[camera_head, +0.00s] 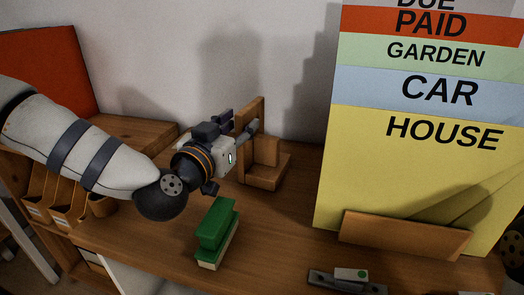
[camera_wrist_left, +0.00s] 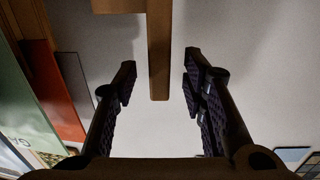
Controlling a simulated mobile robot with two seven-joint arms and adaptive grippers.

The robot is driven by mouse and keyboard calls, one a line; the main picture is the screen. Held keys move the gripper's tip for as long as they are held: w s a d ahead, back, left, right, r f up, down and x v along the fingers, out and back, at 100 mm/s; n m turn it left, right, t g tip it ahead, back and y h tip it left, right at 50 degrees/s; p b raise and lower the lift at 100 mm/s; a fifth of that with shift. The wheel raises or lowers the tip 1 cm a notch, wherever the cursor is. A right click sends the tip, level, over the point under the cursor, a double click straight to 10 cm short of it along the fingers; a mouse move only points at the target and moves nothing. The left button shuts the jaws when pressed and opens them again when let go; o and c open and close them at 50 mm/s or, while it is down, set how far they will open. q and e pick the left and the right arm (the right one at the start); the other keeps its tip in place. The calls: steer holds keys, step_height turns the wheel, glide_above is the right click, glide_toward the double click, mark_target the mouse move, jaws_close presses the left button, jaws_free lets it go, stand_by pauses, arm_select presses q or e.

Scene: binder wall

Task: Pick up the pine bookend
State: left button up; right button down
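The pine bookend (camera_head: 264,172) stands upright on the wooden shelf top near the wall, with a tall panel and a low base. My left gripper (camera_head: 240,122) is at the upper part of its tall panel. In the left wrist view the bookend (camera_wrist_left: 160,52) reaches between the two open fingertips of the left gripper (camera_wrist_left: 158,80), with a gap on each side. The left gripper holds nothing. The right gripper is not in view.
A large labelled divider board (camera_head: 420,190) stands to the right behind a wooden strip (camera_head: 405,236). A grey device (camera_head: 346,282) lies at the front. Wooden file holders (camera_head: 65,205) are at left.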

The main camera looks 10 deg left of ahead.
mark_target(251, 112)
arm_select(q)
steer(key=w, duration=0.4)
steer(key=w+d, duration=0.1)
steer(key=w, duration=0.1)
steer(key=shift+w+b, duration=0.1)
steer(key=shift+b, duration=0.3)
steer(key=shift+r, duration=0.1)
steer(key=shift+c, duration=0.3)
jaws_close()
steer(key=shift+r, duration=0.1)
